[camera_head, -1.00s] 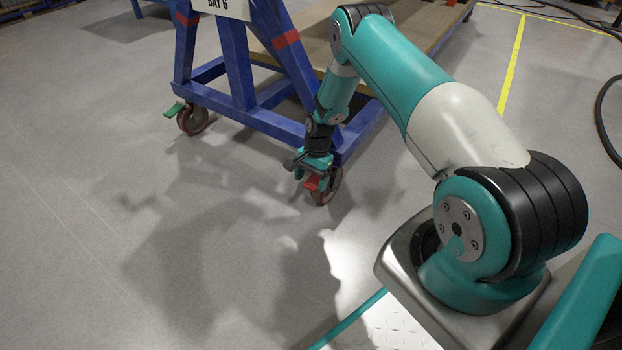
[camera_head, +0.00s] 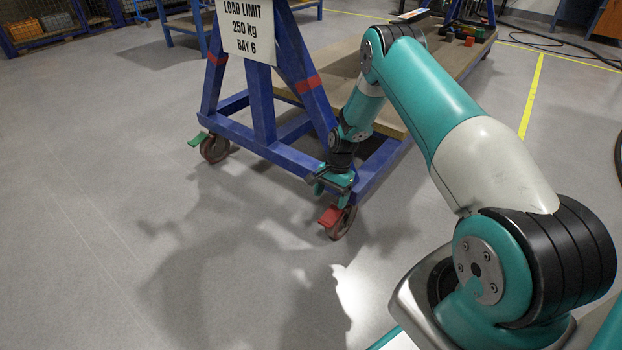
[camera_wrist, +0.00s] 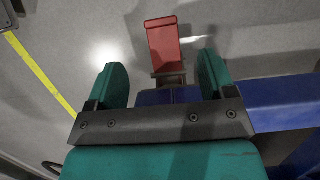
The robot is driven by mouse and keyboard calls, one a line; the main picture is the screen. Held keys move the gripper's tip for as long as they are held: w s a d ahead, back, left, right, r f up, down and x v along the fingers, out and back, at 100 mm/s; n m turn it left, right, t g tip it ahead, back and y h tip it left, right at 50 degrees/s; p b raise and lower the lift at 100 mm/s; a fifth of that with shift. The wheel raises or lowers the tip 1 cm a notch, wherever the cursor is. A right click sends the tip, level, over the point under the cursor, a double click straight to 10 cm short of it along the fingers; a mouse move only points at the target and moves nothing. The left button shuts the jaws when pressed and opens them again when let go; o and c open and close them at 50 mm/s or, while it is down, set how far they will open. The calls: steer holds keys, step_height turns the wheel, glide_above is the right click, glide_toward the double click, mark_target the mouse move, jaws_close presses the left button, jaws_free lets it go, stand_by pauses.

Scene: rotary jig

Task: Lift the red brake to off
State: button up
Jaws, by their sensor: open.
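The red brake (camera_head: 329,216) is a small pedal on the near right caster of the blue wheeled frame (camera_head: 263,118). It sticks out from the caster towards the left. My gripper (camera_head: 331,184) is just above the brake, beside the frame's lower corner. In the wrist view the red brake (camera_wrist: 163,45) lies beyond the open fingertips of my gripper (camera_wrist: 162,80), roughly centred between them. There is a visible gap between the fingers and the brake, and nothing is held. The caster wheel (camera_head: 342,224) is partly hidden behind the brake.
Another caster with a green pedal (camera_head: 197,139) stands at the frame's left end. A sign (camera_head: 246,32) hangs on the frame. The blue lower rail (camera_wrist: 285,103) lies close to the right of my gripper. The floor in front is clear.

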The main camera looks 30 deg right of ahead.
steer(key=s+a+r+n+p, duration=0.2)
steer(key=a+r+n, duration=0.45)
steer(key=r, duration=0.75)
steer(key=s+a+r+n+p, duration=0.25)
steer(key=a+r, duration=0.65)
steer(key=r, duration=0.6)
steer(key=s+a+r+n+p, duration=0.1)
steer(key=s+a+r+n, duration=0.25)
steer(key=s+r, duration=0.35)
steer(key=s+a+r+n+t+y+p, duration=0.1)
steer(key=s+a+r+n, duration=0.3)
steer(key=s, duration=0.5)
steer(key=s+a+r+n+p, duration=0.1)
steer(key=s+a+r+n, duration=0.2)
steer(key=s+r+n, duration=0.4)
step_height(320, 180, up, 37)
steer(key=s+m+p, duration=0.1)
steer(key=m+p, duration=0.1)
steer(key=p, duration=3.5)
steer(key=shift+f, duration=0.15)
